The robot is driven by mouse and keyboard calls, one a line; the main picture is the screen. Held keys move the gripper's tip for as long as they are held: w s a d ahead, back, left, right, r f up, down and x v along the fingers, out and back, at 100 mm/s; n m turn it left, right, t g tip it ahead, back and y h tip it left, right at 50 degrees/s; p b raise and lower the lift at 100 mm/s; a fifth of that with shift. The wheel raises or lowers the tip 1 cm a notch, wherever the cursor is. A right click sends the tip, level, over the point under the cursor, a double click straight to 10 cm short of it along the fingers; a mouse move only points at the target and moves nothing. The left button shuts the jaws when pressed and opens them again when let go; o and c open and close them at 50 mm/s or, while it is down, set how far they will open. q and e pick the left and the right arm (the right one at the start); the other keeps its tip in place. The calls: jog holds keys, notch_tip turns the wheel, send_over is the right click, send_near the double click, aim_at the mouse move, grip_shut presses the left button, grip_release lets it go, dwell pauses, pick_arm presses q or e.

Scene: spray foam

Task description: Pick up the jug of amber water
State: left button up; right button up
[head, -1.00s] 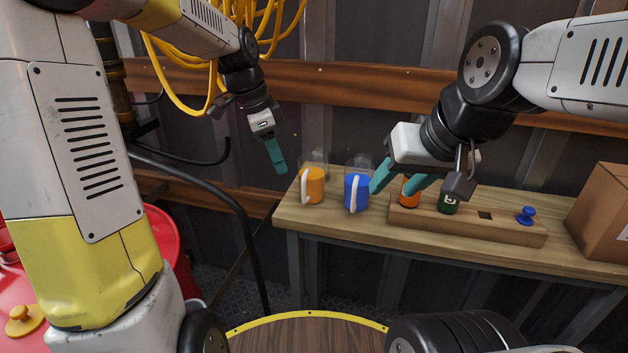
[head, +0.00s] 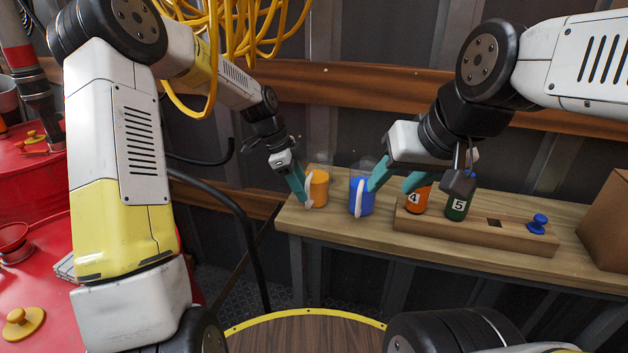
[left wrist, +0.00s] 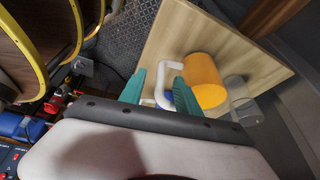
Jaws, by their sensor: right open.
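The jug of amber water (head: 318,188) stands upright at the left end of the wooden bench, with its white handle towards me. My left gripper (head: 301,190) is at the handle side of this jug. In the left wrist view, the jug (left wrist: 205,80) lies just beyond my left gripper (left wrist: 158,92), whose teal fingers are apart with the white handle (left wrist: 164,72) between them. I cannot tell whether either finger touches it. A blue jug (head: 362,198) with a white handle stands to the right. My right gripper (head: 392,180) is open, with one finger beside the blue jug.
A wooden rack (head: 470,232) on the bench (head: 345,226) holds an orange bottle marked 4 (head: 415,199), a green bottle marked 5 (head: 457,207) and a blue knobbed piece (head: 537,223). A cardboard box (head: 608,222) stands at the right. Yellow cables (head: 250,40) hang behind my left arm.

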aim_at(308, 205)
pick_arm(q)
jog(key=x, duration=0.4)
jog(key=shift+w+d+f, duration=0.1)
grip_shut()
dwell(1.3)
